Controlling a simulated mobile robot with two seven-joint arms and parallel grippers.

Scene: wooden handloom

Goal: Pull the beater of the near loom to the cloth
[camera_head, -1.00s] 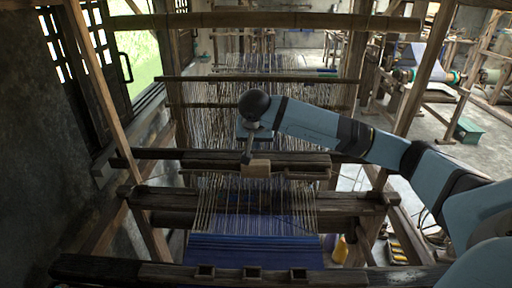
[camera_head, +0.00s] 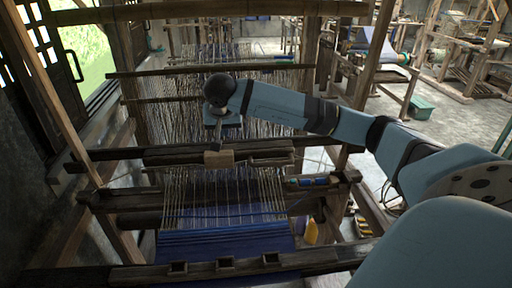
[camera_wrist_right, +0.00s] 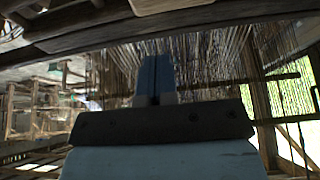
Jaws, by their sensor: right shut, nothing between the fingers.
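The near loom's beater appears to be the dark wooden bar (camera_head: 174,156) with a pale wooden block (camera_head: 218,159) at its middle, across the white warp threads. The blue cloth (camera_head: 225,240) lies nearer, with a stretch of bare warp between it and the bar. My right gripper (camera_head: 220,142) points down just above the block. Its fingers are together with nothing between them; contact with the block is hard to tell. The wrist view shows the closed fingers (camera_wrist_right: 155,80) before hanging threads. My left gripper is not in view.
A wide cross beam (camera_head: 130,200) with small blue pieces (camera_head: 312,182) at its right lies below the bar. A dark front beam (camera_head: 220,267) crosses nearest me. A yellow object (camera_head: 311,231) stands right of the cloth. Open floor (camera_head: 440,125) lies right, with other looms beyond.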

